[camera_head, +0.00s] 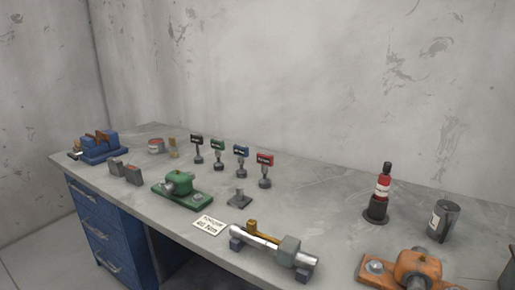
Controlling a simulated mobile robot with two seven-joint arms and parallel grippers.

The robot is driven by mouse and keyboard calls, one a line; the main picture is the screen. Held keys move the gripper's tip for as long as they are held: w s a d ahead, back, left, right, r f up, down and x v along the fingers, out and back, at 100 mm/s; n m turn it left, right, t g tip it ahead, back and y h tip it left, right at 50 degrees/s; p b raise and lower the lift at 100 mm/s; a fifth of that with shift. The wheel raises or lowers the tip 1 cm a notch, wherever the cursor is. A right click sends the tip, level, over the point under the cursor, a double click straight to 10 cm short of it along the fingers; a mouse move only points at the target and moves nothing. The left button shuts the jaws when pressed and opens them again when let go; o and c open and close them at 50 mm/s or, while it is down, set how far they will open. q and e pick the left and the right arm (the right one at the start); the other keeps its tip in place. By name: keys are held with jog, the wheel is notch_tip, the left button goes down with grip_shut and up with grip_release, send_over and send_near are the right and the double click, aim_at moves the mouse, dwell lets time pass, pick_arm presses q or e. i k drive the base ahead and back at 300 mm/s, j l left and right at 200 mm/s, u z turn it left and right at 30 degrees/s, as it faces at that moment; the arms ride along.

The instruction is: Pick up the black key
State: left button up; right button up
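A row of small upright pieces with coloured, labelled heads stands on the grey workbench (330,208). The leftmost has a black head (197,139) on a thin stem and is probably the black key; its label is too small to read. To its right stand a green-headed one (217,144), a blue-headed one (241,150) and a red-headed one (265,160). All are upright and apart from one another. Neither of my grippers is in view.
A green machine (179,184), a metal shaft assembly (272,246) and an orange machine (413,268) line the front. A blue vise (97,148) sits far left. A red-and-black bottle (382,190) and a dark can (442,220) stand right. Bench space between the red-headed piece and bottle is clear.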

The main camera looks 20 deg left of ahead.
aim_at(197, 139)
jog(key=j+z, duration=1.15)
jog(key=j, duration=0.2)
jog(key=k+j+z, duration=0.15)
jog(key=j, duration=0.15)
jog(key=k+j+z, duration=0.1)
jog(key=j, duration=0.2)
